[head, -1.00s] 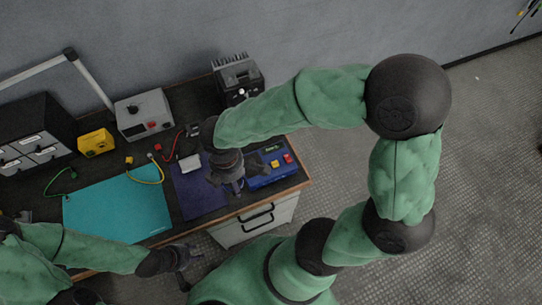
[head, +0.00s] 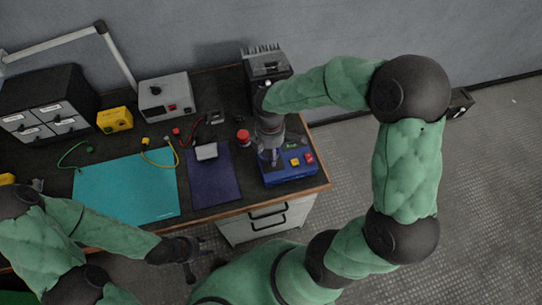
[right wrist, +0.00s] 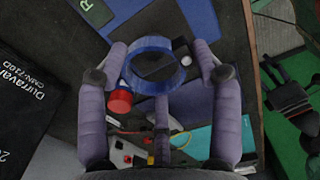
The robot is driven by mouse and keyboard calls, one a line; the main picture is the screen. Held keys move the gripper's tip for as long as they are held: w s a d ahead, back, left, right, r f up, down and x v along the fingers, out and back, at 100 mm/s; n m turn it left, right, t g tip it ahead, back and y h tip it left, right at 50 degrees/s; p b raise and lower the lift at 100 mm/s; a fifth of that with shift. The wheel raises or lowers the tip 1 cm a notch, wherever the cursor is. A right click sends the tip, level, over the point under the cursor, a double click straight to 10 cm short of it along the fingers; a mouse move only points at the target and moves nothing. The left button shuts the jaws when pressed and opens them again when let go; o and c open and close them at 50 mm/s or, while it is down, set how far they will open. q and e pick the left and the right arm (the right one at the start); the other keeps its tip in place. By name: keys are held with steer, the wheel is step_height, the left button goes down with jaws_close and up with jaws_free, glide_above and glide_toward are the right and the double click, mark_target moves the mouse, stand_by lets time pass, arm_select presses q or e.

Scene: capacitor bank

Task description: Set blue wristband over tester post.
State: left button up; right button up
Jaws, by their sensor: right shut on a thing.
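My right gripper (right wrist: 160,70) is shut on the blue wristband (right wrist: 134,78), a ring held between its fingers in the right wrist view. In the head view the right gripper (head: 270,155) is above the left part of the blue tester (head: 302,173), which has yellow and red buttons. The tester also shows in part at the top of the right wrist view (right wrist: 133,8). I cannot make out the tester post clearly; the gripper covers that side. My left gripper (head: 190,258) is open and empty in front of the table.
A red-capped item (head: 243,136) stands left of the right gripper. A purple mat (head: 213,180), a teal mat (head: 120,190) and a white block (head: 206,152) lie further left. A dark finned unit (head: 268,70) and a grey box (head: 166,97) stand at the back.

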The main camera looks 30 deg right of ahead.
steer(key=f, duration=0.1)
steer(key=f+b, duration=0.2)
steer(key=shift+w+d+f, duration=0.2)
steer(key=shift+d, duration=0.1)
steer(key=shift+f, duration=0.2)
steer(key=shift+f, duration=0.2)
steer(key=o, duration=0.9)
steer(key=shift+r, duration=0.1)
step_height(320, 180, up, 12)
steer(key=p, duration=0.5)
steer(key=shift+r, duration=0.15)
